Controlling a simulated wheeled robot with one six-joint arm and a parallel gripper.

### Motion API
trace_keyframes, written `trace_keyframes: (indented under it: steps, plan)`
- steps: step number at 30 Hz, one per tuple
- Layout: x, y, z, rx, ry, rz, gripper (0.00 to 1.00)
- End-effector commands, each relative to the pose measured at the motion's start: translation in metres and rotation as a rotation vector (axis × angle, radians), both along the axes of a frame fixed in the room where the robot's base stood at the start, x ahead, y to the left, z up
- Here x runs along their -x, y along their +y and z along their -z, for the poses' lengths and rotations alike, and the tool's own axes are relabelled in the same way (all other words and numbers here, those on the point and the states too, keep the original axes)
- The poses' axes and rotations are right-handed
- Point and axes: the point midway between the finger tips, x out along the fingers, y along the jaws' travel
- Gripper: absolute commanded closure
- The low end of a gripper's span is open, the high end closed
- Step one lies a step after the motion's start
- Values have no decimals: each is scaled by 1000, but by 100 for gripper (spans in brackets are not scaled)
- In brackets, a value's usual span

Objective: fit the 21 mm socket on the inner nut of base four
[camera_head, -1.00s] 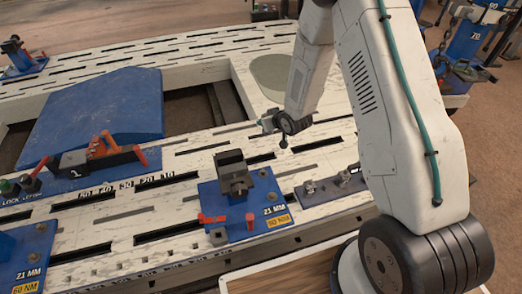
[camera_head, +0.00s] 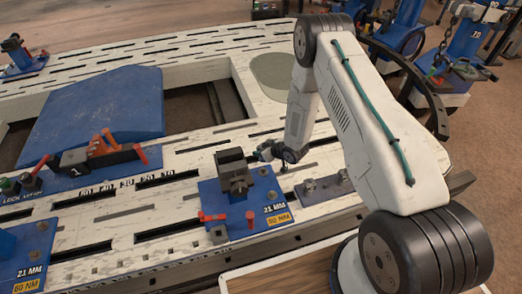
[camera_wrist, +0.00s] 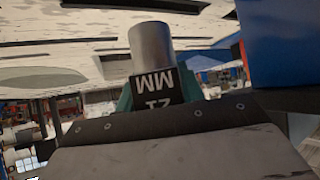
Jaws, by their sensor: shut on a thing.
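The 21 mm socket (camera_wrist: 151,48) is a silver cylinder with a black collar marked "21 MM", upside down in the wrist view. My gripper (camera_wrist: 158,98) is shut on it, with teal fingers either side of the collar. Bolt heads (camera_head: 272,196) show on this plate's right side. I cannot tell whether it is base four or which nut is inner. The socket's open end faces away and is apart from any nut visible.
A grey plate with several dark studs (camera_head: 325,189) lies right of the base. Another blue base (camera_head: 28,250), labelled 21 MM and 60 NM, is at the lower left. The slotted white bench (camera_head: 130,225) has bare room between them. A blue part fills the wrist view's right side (camera_wrist: 285,40).

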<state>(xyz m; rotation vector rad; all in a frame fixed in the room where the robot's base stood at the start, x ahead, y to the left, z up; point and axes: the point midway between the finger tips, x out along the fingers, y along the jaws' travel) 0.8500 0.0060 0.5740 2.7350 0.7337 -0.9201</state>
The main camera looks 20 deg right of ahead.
Motion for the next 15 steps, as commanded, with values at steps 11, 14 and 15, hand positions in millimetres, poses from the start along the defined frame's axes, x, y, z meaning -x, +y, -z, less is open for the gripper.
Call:
trace_keyframes:
  steps: [11,14,15]
  plan:
    - [0,0,33,0,0,0,91]
    - [0,0,42,-1,0,1,91]
    - [0,0,45,0,0,0,91]
